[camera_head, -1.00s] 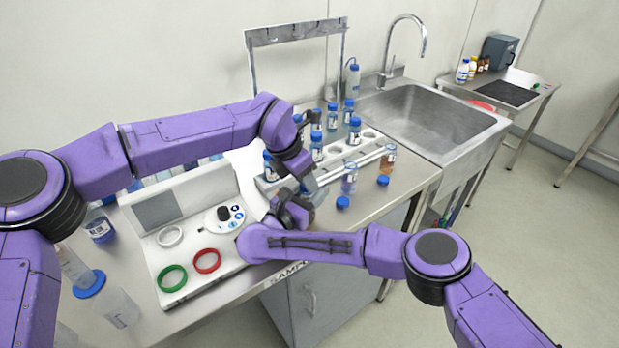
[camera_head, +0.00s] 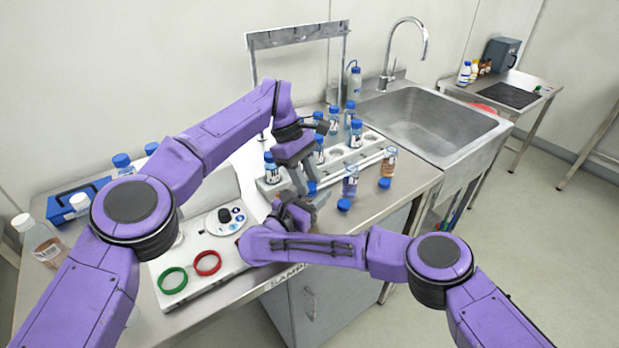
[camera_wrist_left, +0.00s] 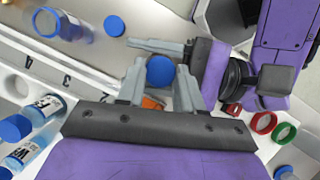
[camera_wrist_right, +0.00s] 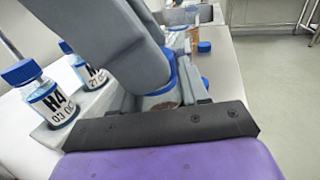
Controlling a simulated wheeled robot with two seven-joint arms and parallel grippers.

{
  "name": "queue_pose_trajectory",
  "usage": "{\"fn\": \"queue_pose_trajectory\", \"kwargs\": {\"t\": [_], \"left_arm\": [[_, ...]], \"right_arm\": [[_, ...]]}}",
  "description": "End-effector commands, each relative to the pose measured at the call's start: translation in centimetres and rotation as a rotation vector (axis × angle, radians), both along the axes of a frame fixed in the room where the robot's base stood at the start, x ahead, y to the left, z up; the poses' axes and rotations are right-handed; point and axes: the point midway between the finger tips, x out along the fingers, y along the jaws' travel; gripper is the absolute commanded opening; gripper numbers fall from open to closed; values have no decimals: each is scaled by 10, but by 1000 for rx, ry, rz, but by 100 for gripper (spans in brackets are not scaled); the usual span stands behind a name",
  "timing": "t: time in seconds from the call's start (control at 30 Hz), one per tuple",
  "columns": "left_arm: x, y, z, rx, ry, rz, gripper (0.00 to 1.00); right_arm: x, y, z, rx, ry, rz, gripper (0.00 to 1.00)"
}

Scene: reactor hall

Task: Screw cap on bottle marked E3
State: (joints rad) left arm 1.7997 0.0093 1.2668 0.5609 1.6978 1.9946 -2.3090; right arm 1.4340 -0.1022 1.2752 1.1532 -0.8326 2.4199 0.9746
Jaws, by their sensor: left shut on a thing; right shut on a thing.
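My left gripper (camera_head: 304,184) points down at the front end of the rack. In the left wrist view its fingers (camera_wrist_left: 159,76) are shut around a round blue cap (camera_wrist_left: 160,71). A bit of orange-brown bottle (camera_wrist_left: 152,102) shows just below the cap. My right gripper (camera_head: 290,208) comes in low from the right and is shut on this bottle (camera_wrist_right: 163,100), which stands roughly upright with the blue cap at its top. The left gripper's grey fingers hide much of it in the right wrist view. I cannot read its mark or tell how tightly the cap sits.
A white rack (camera_head: 335,158) holds several blue-capped bottles. Two open bottles (camera_head: 350,182) (camera_head: 389,162) and loose blue caps (camera_head: 344,204) (camera_head: 384,183) stand to its right. A white device (camera_head: 224,218) with red (camera_head: 208,262) and green (camera_head: 172,280) rings lies left. The sink (camera_head: 430,115) is behind.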

Motion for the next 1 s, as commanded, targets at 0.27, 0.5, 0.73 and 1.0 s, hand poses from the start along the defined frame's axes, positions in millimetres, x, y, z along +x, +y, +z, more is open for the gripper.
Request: {"fn": "queue_pose_trajectory", "kwargs": {"t": [0.27,0.5,0.73,1.0], "left_arm": [[3,4,0,4,-11,7,61],[3,2,16,3,-10,6,61],[2,2,43,3,-8,5,61],[2,2,46,1,-7,4,58]], "right_arm": [[-1,0,-1,3,1,-1,0],[-1,0,-1,2,1,-1,0],[0,0,-1,1,2,0,0],[0,0,-1,2,1,0,0]]}}
